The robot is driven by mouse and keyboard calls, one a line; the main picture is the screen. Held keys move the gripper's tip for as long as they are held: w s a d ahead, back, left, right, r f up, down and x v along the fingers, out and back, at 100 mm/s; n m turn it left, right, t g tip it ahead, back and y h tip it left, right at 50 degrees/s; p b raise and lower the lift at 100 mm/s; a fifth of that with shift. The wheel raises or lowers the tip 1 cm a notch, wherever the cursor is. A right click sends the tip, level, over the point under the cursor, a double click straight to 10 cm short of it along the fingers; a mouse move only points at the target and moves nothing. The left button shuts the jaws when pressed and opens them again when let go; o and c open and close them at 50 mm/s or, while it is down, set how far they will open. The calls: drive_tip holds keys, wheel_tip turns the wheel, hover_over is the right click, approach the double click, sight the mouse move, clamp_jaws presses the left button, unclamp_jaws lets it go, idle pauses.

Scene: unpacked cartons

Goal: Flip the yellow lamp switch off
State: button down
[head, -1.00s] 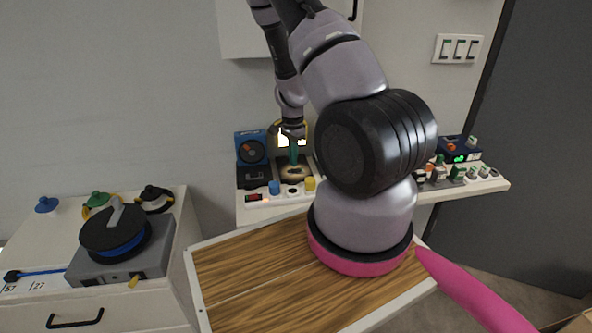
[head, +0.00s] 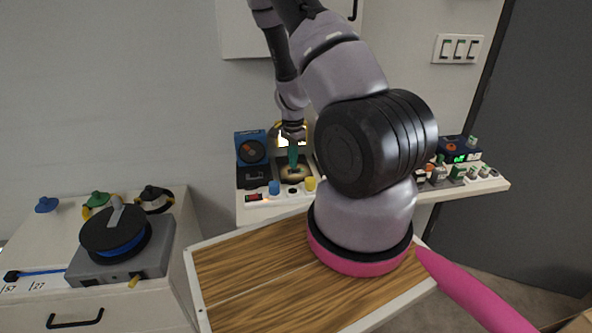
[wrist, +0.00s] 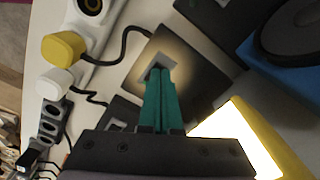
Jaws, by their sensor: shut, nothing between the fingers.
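The yellow lamp (head: 306,132) stands at the back of the white counter, partly behind my gripper. Its bright panel is lit, and its yellow frame (wrist: 262,118) shows at lower right in the wrist view. My gripper (head: 293,164) has teal fingers, shut and empty, pointing down over a dark square plate (wrist: 184,78) with a warm glow on it. In the wrist view the fingertips (wrist: 158,72) are at a small grey piece on this plate. The fingers cover part of that piece. I cannot tell whether they touch it, or which way a switch sits.
A power strip (head: 262,200) with blue, white and yellow plugs (head: 310,184) lies at the counter's front. A blue box with a dark dial (head: 251,150) stands left of my gripper. Black cables run near the plate. Switch boxes stand at right.

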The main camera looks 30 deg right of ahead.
drive_tip(key=shift+f, duration=0.4)
drive_tip(key=shift+r, duration=3.5)
